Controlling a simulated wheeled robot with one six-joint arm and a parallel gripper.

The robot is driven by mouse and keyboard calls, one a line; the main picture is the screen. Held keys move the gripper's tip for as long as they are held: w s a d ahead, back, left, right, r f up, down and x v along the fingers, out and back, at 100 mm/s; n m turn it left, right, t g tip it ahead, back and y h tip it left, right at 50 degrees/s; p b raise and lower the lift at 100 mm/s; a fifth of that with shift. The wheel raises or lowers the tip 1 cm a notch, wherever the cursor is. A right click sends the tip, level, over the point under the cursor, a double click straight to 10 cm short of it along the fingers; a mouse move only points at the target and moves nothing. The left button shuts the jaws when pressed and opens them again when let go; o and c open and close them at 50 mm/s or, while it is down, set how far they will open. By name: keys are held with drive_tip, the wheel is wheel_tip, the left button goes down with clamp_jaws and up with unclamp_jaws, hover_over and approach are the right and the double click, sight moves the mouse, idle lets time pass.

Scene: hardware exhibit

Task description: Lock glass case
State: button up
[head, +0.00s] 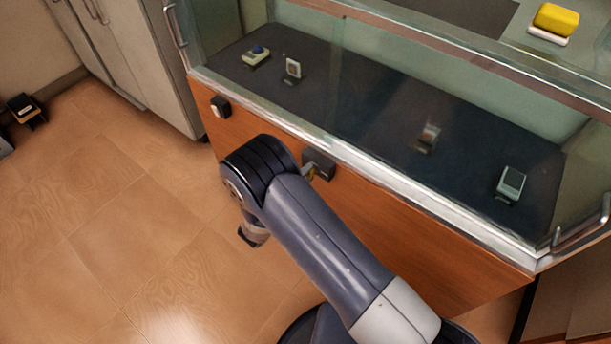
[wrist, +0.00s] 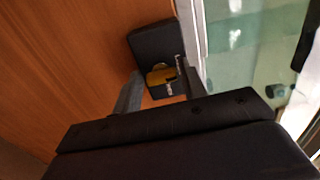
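The glass case (head: 345,150) has a wooden front and a dark, glass-enclosed display floor. A black lock block (head: 318,164) is mounted on the wooden front, just under the metal rim. It also shows in the wrist view (wrist: 150,42), with a yellow brass key piece (wrist: 161,75) at its face. A bit of the yellow piece shows in the head view (head: 311,174). My gripper (wrist: 160,72) is open in the wrist view, with one finger on either side of the yellow piece. A gap shows at the left finger; contact at the right is unclear. My arm hides most of the gripper in the head view.
A small black-and-white switch box (head: 220,106) is on the wooden front, left of the lock. Several small devices sit inside the case. A yellow object (head: 555,20) lies on top at the back right. Grey cabinets (head: 140,60) stand left.

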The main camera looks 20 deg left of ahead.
drive_tip(key=shift+o, duration=1.4)
drive_tip(key=shift+s, duration=0.1)
drive_tip(key=v, duration=1)
drive_tip(key=shift+s+a, duration=0.15)
drive_tip(key=shift+s, duration=0.15)
drive_tip(key=shift+w+f, duration=0.1)
drive_tip(key=shift+w, duration=0.05)
drive_tip(key=x, duration=1)
drive_tip(key=shift+w+d, duration=0.2)
drive_tip(key=shift+w, duration=0.05)
drive_tip(key=shift+s, duration=0.1)
